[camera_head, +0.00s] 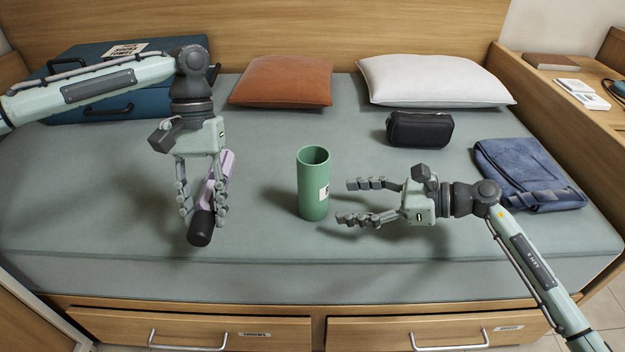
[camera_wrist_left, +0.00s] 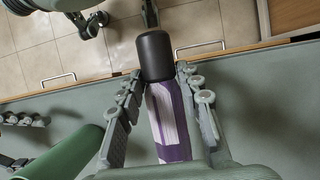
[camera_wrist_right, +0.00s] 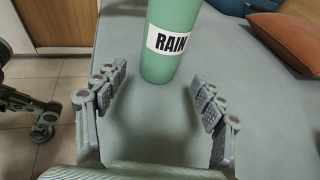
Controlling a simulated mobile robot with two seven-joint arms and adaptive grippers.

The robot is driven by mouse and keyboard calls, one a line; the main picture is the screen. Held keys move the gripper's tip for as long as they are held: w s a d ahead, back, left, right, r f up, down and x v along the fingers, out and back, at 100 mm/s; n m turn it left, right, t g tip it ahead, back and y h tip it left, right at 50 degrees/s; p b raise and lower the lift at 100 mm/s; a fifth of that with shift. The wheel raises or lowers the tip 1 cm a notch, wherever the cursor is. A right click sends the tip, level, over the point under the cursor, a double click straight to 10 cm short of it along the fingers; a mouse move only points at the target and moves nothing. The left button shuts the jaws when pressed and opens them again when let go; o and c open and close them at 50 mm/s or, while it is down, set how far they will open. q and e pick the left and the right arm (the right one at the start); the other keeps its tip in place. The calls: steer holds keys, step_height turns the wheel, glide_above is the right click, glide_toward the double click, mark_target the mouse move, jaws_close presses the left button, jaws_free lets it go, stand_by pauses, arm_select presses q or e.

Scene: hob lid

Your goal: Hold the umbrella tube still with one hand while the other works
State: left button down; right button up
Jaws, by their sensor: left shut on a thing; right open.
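The green umbrella tube (camera_head: 313,185) stands upright on the bed, its open top facing up. The right wrist view shows it (camera_wrist_right: 172,60) with a white label reading RAIN. My right gripper (camera_head: 348,202) is open just right of the tube, its fingers pointing at it and apart from it. My left gripper (camera_head: 204,212) is shut on a folded purple and white umbrella (camera_head: 222,172) with a black handle (camera_head: 200,228), held left of the tube. The left wrist view shows the umbrella (camera_wrist_left: 170,120) between the fingers, black end outward, and part of the tube (camera_wrist_left: 65,155).
A blue suitcase (camera_head: 80,110), an orange pillow (camera_head: 283,80) and a white pillow (camera_head: 435,80) lie at the back. A black pouch (camera_head: 420,129) and folded jeans (camera_head: 527,172) lie at the right. The mattress (camera_head: 110,220) is clear at the front left.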

mark_target(327, 201)
arm_select(q)
steer(key=shift+f+b, duration=0.6)
steer(key=shift+b, duration=0.05)
arm_select(e)
steer(key=x, duration=0.6)
steer(key=shift+f, duration=0.15)
arm_select(q)
steer(key=shift+f, duration=0.2)
arm_select(e)
steer(key=shift+w+a+f, duration=0.1)
steer(key=shift+w+a, duration=0.15)
steer(key=shift+a, duration=0.4)
steer(key=c, duration=0.9)
steer(key=o, duration=1)
steer(key=shift+c, duration=0.5)
steer(key=c, duration=0.9)
